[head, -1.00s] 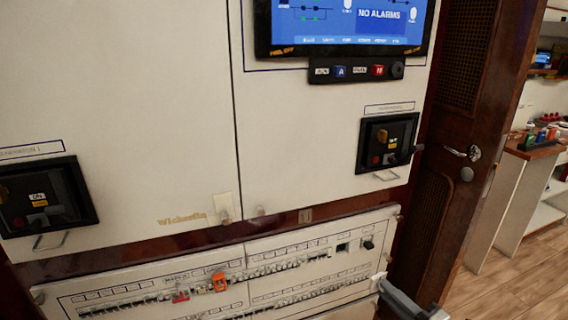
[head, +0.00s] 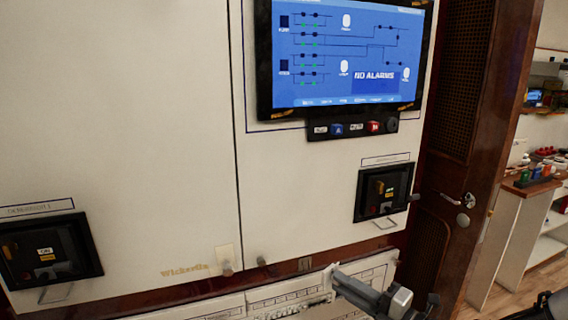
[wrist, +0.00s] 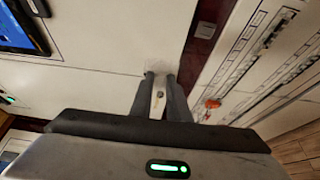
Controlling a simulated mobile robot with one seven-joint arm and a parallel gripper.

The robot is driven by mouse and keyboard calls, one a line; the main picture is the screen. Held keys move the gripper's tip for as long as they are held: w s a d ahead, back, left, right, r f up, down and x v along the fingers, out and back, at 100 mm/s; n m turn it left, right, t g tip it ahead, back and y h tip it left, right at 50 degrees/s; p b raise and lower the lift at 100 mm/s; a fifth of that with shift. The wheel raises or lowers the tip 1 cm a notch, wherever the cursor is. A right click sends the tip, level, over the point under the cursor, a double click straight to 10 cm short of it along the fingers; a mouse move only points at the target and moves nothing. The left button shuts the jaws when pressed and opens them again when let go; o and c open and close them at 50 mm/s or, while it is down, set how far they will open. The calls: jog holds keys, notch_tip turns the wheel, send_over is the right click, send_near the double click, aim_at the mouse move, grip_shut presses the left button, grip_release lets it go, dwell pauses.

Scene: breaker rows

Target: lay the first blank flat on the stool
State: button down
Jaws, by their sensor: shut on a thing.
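My gripper (head: 337,274) is in front of the lower breaker panel in the head view, reaching in from the lower right. In the wrist view its two dark fingers (wrist: 160,97) are closed on a small pale piece (wrist: 158,99), which I take to be the first blank. Most of the piece is hidden between the fingers, so its full shape and tilt cannot be told. In the head view a small pale edge shows at the fingertips. The stool is in neither view.
A cream cabinet with a blue screen (head: 345,58) and two black breaker units (head: 383,190) (head: 47,254) stands ahead. An orange device (wrist: 212,103) sits on the breaker row. A wooden door post (head: 470,150) and open floor (head: 530,285) are to the right.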

notch_tip(320, 180, up, 7)
jog(key=m+t+h+p, duration=0.2)
jog(key=m+h+p, duration=0.1)
jog(key=p, duration=0.7)
jog(key=shift+s+r+t+h, duration=0.15)
jog(key=shift+s+t+h, duration=0.2)
jog(key=shift+t+h, duration=0.05)
